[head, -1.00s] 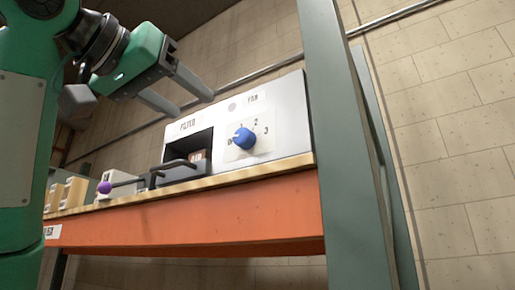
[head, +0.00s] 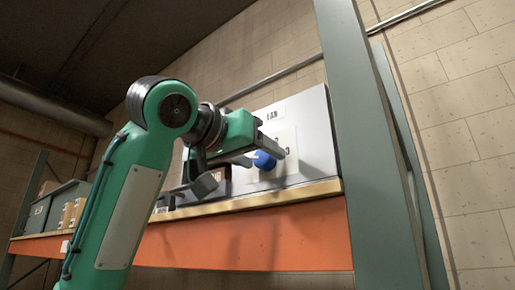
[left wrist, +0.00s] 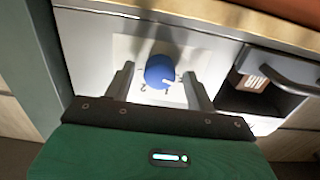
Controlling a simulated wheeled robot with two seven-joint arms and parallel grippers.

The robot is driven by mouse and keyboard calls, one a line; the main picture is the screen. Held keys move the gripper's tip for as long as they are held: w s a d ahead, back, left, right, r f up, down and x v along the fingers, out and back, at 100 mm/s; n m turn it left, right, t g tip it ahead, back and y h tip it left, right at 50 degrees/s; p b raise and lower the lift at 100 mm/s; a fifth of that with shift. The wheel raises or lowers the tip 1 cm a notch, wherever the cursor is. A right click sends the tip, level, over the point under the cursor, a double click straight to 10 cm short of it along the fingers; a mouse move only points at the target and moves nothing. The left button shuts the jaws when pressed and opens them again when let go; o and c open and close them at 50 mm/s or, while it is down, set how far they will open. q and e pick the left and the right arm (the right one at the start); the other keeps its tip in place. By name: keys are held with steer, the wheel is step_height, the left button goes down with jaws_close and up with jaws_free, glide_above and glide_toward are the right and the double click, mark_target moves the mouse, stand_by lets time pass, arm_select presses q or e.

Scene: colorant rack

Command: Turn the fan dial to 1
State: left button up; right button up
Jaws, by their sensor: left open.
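The blue fan dial (head: 264,160) sits on the front of a white control box (head: 316,128) marked FAN. In the left wrist view the dial (left wrist: 162,66) has a white mark on its lower right edge, with digits 1 and 2 beneath it in this upside-down view; the exact setting is hard to read. My left gripper (head: 268,156) is open at the dial. In the left wrist view its fingers (left wrist: 157,70) lie on either side of the dial, with visible gaps; contact cannot be made out. My right gripper is not in view.
A dark drawer opening with a handle (left wrist: 284,70) is beside the dial. The box stands on a shelf with an orange beam (head: 250,240). A grey-green upright post (head: 375,130) rises close to the right. Bins (head: 62,205) stand at the far left.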

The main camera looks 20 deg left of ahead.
arm_select(q)
steer(key=shift+w, duration=0.2)
steer(key=c, duration=1)
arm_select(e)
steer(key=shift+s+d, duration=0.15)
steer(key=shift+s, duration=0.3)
arm_select(q)
steer(key=shift+m, duration=0.9)
steer(key=m, duration=0.2)
steer(key=shift+m+p, duration=0.3)
steer(key=shift+p, duration=0.1)
steer(key=m+p, duration=0.1)
steer(key=m, duration=0.4)
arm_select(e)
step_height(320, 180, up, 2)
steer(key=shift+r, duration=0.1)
arm_select(q)
steer(key=shift+m, duration=0.3)
